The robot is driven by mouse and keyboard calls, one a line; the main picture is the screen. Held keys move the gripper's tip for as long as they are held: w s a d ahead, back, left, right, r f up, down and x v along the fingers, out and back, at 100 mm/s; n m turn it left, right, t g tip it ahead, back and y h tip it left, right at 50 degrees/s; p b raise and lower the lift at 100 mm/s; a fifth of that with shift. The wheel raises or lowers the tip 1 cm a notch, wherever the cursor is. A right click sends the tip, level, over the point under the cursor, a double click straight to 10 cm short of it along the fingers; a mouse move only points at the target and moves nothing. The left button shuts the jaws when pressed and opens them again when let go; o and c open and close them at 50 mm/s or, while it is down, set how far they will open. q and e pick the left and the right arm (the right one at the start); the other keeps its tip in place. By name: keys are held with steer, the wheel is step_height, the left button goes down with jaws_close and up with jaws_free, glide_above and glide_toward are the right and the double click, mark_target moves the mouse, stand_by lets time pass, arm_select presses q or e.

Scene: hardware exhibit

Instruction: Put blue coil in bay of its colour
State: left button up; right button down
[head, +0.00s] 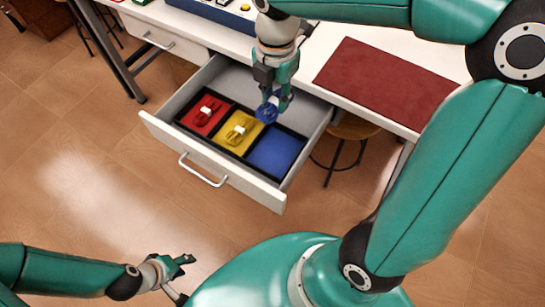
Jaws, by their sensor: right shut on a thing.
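The blue coil (266,113) is held in my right gripper (277,102), which is shut on it. It hangs above the open drawer (214,167), over the back of the tray, between the yellow and blue bays. The blue bay (275,152) is empty. The red bay (192,118) holds a red coil (206,112), and the yellow bay (231,146) holds a yellow coil (240,129). My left gripper (185,267) is low at the front, away from the drawer, with its fingers apart and nothing between them.
A dark red mat (385,82) lies on the white worktop right of the drawer. A blue panel (215,10) with coloured parts stands at the back. A stool (353,127) is under the worktop. The drawer's handle (203,171) faces front over clear floor.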

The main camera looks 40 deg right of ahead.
steer(key=shift+s+f+n, duration=0.2)
steer(key=shift+f+n, duration=0.1)
steer(key=b, duration=0.3)
glide_above(276, 153)
step_height(276, 153, down, 15)
steer(key=shift+f, duration=0.2)
steer(key=shift+f+b, duration=0.6)
steer(key=shift+f, duration=1.4)
steer(key=shift+f, duration=0.1)
steer(key=c, duration=0.9)
jaws_free()
